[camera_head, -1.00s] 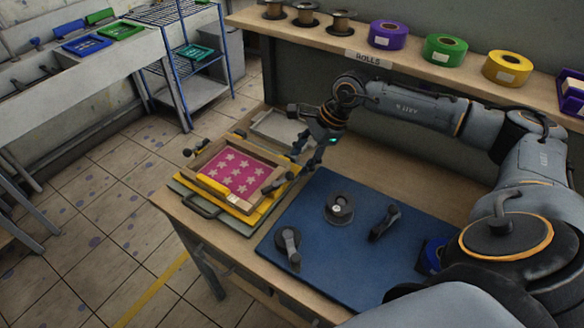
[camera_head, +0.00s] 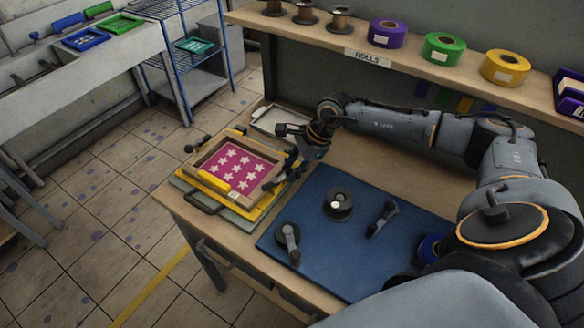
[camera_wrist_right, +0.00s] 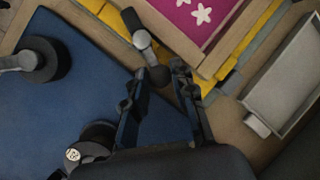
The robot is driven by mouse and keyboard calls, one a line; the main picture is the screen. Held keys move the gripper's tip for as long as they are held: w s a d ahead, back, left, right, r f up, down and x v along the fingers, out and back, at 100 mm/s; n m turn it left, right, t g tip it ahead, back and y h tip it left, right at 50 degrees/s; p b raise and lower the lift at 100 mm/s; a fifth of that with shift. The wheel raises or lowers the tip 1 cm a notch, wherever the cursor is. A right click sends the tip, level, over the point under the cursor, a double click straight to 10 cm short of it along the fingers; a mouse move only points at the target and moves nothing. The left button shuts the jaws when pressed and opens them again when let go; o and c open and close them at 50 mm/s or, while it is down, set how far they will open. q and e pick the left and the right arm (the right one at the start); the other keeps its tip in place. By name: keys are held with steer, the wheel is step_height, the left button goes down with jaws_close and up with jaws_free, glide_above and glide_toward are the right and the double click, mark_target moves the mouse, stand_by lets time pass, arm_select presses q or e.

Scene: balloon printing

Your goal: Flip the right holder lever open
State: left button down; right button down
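The right holder lever (camera_head: 273,184), a dark handle with a black knob, lies at the frame's right side. It also shows in the wrist view (camera_wrist_right: 146,42), its knob near and roughly between the fingertips. My right gripper (camera_head: 290,168) is just above and beside this lever. Its two fingers (camera_wrist_right: 160,80) are apart; contact with the knob cannot be told. The left holder lever (camera_head: 198,144) is at the frame's far left side. My left gripper is not in view.
A blue mat (camera_head: 330,255) to the right holds a round black spool (camera_head: 338,203) and two grey-black handled parts (camera_head: 287,240), (camera_head: 383,217). A grey tray (camera_head: 275,122) lies behind the frame. A shelf with tape rolls (camera_head: 388,33) runs along the back wall.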

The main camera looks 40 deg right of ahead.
steer(key=shift+w+a+f+n+g+y+b, duration=0.15)
steer(key=shift+w+n+g+b, duration=0.15)
steer(key=shift+n+b, duration=0.8)
steer(key=shift+w+d+n+g+y+b, duration=0.1)
steer(key=shift+w+n+g+b, duration=0.2)
steer(key=shift+b, duration=1.55)
steer(key=shift+w+a+f+n+g+y+b, duration=0.15)
steer(key=shift+w+n+b, duration=0.25)
steer(key=shift+n+b, duration=0.75)
steer(key=shift+r+b, duration=0.2)
steer(key=shift+b, duration=0.35)
steer(key=shift+r, duration=0.1)
steer(key=c, duration=1.1)
jaws_free()
steer(key=shift+w, duration=0.1)
steer(key=shift+d, duration=0.1)
steer(key=v, duration=1.2)
steer(key=shift+w, duration=0.2)
